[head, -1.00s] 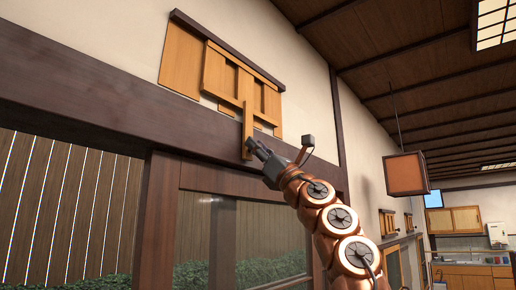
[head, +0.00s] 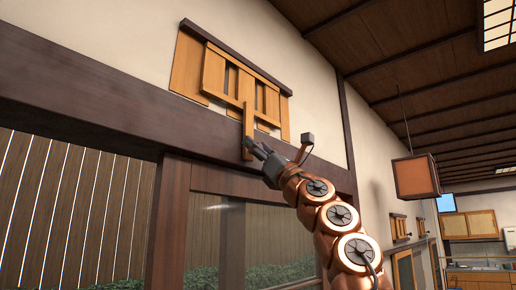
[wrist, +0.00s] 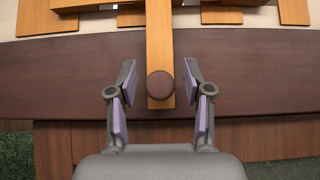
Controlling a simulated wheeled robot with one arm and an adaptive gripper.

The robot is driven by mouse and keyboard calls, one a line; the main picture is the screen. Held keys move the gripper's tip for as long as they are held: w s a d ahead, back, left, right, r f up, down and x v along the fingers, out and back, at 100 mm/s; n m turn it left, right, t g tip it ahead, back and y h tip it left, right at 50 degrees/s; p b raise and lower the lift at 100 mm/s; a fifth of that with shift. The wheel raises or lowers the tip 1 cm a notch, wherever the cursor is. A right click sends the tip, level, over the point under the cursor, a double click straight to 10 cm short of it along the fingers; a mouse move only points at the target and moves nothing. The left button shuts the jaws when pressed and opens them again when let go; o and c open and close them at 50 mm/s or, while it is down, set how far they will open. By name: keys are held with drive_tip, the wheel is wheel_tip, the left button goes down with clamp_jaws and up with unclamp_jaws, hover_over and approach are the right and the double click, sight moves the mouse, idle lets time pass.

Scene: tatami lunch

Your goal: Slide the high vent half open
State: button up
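The high vent is a wooden slatted panel (head: 214,72) under a dark top rail (head: 235,56), high on the wall. The panel stands partway along the rail, with fixed boards showing at its left and right. A long wooden handle (head: 247,121) hangs from it over the dark beam; the handle also shows in the wrist view (wrist: 159,40), with a round dark knob (wrist: 160,86) near its lower end. My gripper (wrist: 160,64) is open, one finger on each side of the handle, with small gaps showing. In the head view my gripper (head: 252,146) is at the handle's lower end.
A dark beam (head: 100,98) runs below the vent, above glass doors and a slatted fence (head: 60,210). A lantern (head: 416,177) hangs at the right, clear of my arm. A kitchen area stands far right.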

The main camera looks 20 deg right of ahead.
drive_tip(key=shift+s+d+f, duration=0.15)
drive_tip(key=shift+s+f, duration=0.05)
drive_tip(key=shift+s, duration=0.15)
idle(0.6)
drive_tip(key=shift+f, duration=0.2)
drive_tip(key=s+d, duration=0.6)
drive_tip(key=s, duration=0.4)
drive_tip(key=shift+d, duration=0.2)
idle(0.6)
drive_tip(key=shift+s, duration=0.1)
idle(0.5)
